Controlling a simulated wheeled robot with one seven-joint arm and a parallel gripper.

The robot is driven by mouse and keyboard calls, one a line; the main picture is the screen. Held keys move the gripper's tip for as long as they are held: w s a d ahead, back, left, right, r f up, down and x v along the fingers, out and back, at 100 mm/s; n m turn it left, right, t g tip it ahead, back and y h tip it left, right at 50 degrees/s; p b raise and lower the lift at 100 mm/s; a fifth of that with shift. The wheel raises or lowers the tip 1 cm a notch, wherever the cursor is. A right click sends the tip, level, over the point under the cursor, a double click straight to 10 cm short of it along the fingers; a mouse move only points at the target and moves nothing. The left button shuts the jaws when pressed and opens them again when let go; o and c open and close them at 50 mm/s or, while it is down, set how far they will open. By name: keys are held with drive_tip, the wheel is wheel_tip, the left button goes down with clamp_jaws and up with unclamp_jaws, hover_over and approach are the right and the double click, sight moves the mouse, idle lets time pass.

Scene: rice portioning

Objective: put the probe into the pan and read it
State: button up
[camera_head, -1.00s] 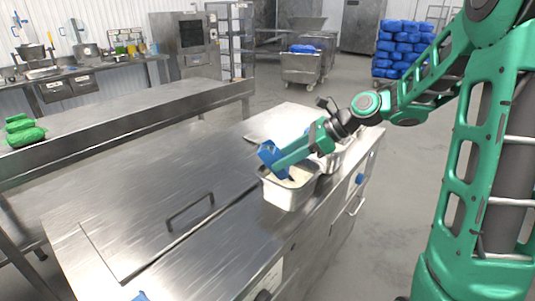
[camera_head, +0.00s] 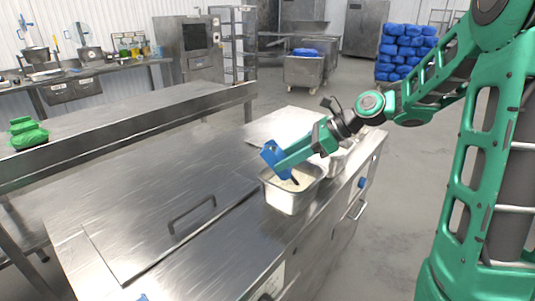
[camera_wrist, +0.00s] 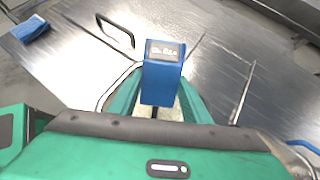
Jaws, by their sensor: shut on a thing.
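The probe (camera_head: 272,154) is a blue body with a small grey display, which faces up in the wrist view (camera_wrist: 163,75). Characters show on the display but are too small to read surely. My gripper (camera_head: 285,161) is shut on the probe and holds it over the near steel pan (camera_head: 289,201). The pan holds pale rice (camera_head: 298,181). A dark stem runs down from the probe in the wrist view; its tip is hidden, so I cannot tell how deep it sits. In the wrist view the pan shows partly behind my fingers.
A second steel pan (camera_head: 341,158) stands just behind, partly hidden by my arm. The steel counter has a lid with a handle (camera_head: 192,215). The counter left of the pan is clear.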

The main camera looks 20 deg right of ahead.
wheel_tip(320, 180, up, 11)
idle(1.0)
